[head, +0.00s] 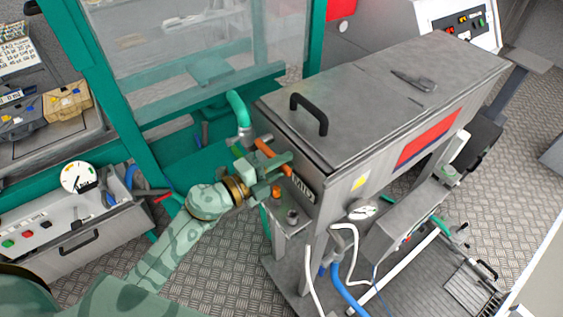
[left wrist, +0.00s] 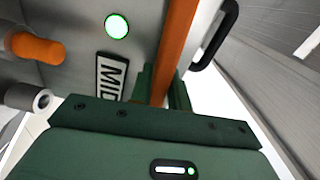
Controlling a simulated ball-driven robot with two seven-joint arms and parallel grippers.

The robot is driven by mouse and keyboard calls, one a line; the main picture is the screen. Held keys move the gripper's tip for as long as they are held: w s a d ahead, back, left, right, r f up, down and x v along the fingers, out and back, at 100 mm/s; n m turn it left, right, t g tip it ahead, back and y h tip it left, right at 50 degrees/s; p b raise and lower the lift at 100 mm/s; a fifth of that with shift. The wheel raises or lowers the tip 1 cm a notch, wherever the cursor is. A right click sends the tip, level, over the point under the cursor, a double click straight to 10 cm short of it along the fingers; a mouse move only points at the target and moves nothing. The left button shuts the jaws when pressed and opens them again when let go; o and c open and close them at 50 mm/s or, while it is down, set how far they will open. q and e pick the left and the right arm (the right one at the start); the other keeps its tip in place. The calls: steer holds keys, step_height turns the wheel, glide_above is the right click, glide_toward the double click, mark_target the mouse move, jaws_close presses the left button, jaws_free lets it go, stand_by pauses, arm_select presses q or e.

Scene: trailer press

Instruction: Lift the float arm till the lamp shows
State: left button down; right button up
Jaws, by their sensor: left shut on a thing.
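The float arm is an orange bar on the end face of the grey metal tank (head: 365,95). It shows in the head view (head: 266,149) and runs upright through the left wrist view (left wrist: 176,40). My left gripper (head: 279,167) is shut on the float arm, its green fingers (left wrist: 161,88) on either side of the bar. The lamp (left wrist: 117,26) on the tank face glows green-white beside the bar. A plate reading MID (left wrist: 111,76) is below the lamp. The lamp is not clear in the head view. My right gripper is not in view.
An orange knob (left wrist: 36,47) sticks out beside the lamp. A black handle (head: 310,112) stands on the tank lid. A teal pipe (head: 238,108) rises close to my gripper. A gauge (head: 362,210) and hoses (head: 345,285) hang below the tank.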

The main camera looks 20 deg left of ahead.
arm_select(q)
steer(key=shift+f+m, duration=0.3)
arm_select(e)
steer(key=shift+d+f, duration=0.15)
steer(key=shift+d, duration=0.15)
arm_select(q)
steer(key=c, duration=1.3)
jaws_free()
steer(key=shift+s+r, duration=0.1)
steer(key=shift+s, duration=0.05)
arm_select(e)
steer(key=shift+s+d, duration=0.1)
arm_select(q)
steer(key=b+v, duration=0.3)
steer(key=v, duration=1.3)
steer(key=shift+s+a, duration=0.15)
steer(key=shift+a, duration=0.05)
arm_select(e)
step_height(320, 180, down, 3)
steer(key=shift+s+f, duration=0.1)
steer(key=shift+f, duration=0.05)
